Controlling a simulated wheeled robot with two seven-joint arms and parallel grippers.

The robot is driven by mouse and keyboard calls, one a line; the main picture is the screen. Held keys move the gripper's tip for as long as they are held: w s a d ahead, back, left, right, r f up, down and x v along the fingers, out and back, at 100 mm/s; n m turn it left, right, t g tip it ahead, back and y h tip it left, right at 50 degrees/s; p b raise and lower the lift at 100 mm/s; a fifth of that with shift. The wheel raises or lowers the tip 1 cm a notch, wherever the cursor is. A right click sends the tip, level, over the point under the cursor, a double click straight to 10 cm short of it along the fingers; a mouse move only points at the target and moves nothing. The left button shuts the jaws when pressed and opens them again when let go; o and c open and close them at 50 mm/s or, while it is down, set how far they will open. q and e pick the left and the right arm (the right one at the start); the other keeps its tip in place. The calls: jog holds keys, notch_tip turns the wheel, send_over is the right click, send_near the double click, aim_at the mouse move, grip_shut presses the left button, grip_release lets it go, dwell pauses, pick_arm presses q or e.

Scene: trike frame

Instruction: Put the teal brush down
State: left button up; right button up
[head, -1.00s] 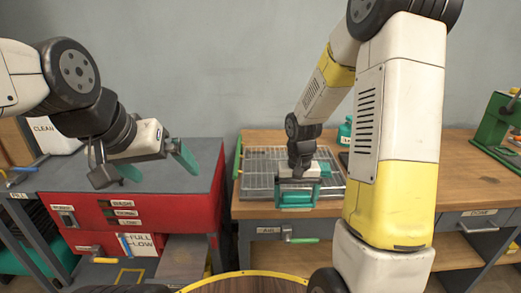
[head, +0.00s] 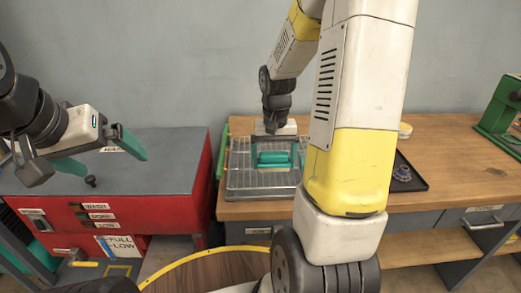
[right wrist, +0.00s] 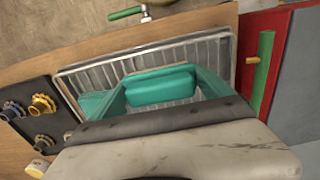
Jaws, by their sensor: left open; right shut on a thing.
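The teal brush (head: 274,158) is between the fingers of my right gripper (head: 273,163) in the head view. It also shows in the right wrist view (right wrist: 160,88) as a rounded teal block between the teal fingers. My right gripper is shut on it, over the wire rack (head: 240,181) on the wooden bench. The brush looks low over the rack, but I cannot tell if it touches the wires. The rack's grid shows around it in the right wrist view (right wrist: 85,77). My left gripper (head: 106,163) is open and empty above the red cabinet's grey top.
The red cabinet (head: 205,185) stands left of the wooden bench (head: 455,150). A small black knob (head: 91,181) shows at its front edge. A dark tray (head: 414,183) with gears lies right of the rack, partly behind my right arm. A green machine (head: 500,110) stands far right.

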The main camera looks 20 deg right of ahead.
jog(key=w, duration=0.1)
jog(key=w+d, duration=0.1)
jog(key=w, duration=0.1)
jog(key=w+d, duration=0.1)
jog(key=shift+w+d+f, duration=0.1)
jog(key=shift+w+f, duration=0.15)
jog(key=shift+w, duration=0.15)
jog(key=shift+f, duration=1.75)
jog(key=shift+f, duration=0.15)
jog(key=o, duration=1.1)
